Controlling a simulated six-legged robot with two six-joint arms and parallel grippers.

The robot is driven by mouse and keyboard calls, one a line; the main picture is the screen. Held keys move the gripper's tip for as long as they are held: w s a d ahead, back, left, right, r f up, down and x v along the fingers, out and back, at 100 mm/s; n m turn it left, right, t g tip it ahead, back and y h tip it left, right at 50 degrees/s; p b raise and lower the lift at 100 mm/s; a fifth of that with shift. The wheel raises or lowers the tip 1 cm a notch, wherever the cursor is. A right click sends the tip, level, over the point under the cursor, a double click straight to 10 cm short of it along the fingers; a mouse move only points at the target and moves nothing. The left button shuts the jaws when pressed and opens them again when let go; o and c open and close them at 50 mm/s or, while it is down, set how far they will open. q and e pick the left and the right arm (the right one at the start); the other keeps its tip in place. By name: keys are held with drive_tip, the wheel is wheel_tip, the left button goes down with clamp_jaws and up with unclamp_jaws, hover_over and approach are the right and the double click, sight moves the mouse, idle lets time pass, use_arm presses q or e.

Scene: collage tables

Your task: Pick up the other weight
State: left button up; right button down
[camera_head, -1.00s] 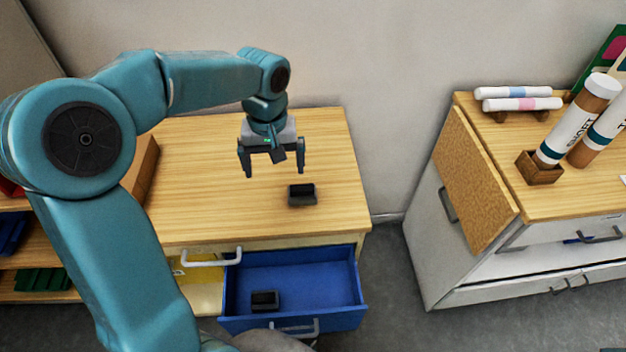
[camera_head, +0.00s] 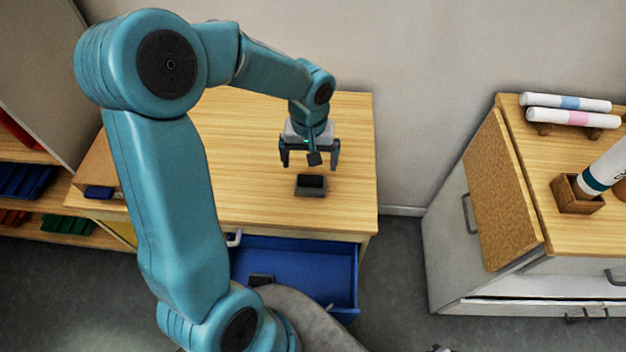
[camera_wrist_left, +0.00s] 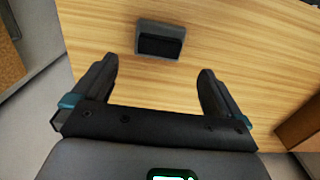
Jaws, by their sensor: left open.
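A dark grey block-shaped weight (camera_head: 311,186) lies on the wooden tabletop (camera_head: 245,200), near its front right part. It also shows in the left wrist view (camera_wrist_left: 160,40), beyond the fingertips and roughly between their lines. A second dark weight (camera_head: 261,280) lies in the open blue drawer (camera_head: 310,270) below, partly hidden by my arm. My left gripper (camera_head: 309,163) is open and empty, pointing down above and just behind the tabletop weight. Both fingers show apart in the left wrist view (camera_wrist_left: 158,75). My right gripper is not in view.
A cabinet with a raised cork-like panel (camera_head: 500,195) stands right, across a floor gap. On it lie white rolls (camera_head: 568,102) and a wooden holder (camera_head: 577,195) with a tube. Shelves with coloured bins (camera_head: 25,182) are at left. The tabletop around the weight is clear.

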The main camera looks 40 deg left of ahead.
sight(310, 179)
use_arm(q)
drive_tip(key=shift+a+f, duration=0.1)
drive_tip(key=shift+f, duration=1.05)
drive_tip(key=shift+s+d+f, duration=0.1)
drive_tip(key=shift+s+d, duration=0.15)
drive_tip(key=shift+s, duration=0.05)
wheel_tip(310, 179, down, 5)
drive_tip(key=shift+w+d+f+p, duration=0.1)
drive_tip(key=shift+w+p, duration=0.05)
drive_tip(key=shift+p, duration=0.4)
drive_tip(key=shift+s+d, duration=0.1)
drive_tip(key=shift+s, duration=0.1)
drive_tip(key=shift+w, duration=0.2)
drive_tip(key=c, duration=1.4)
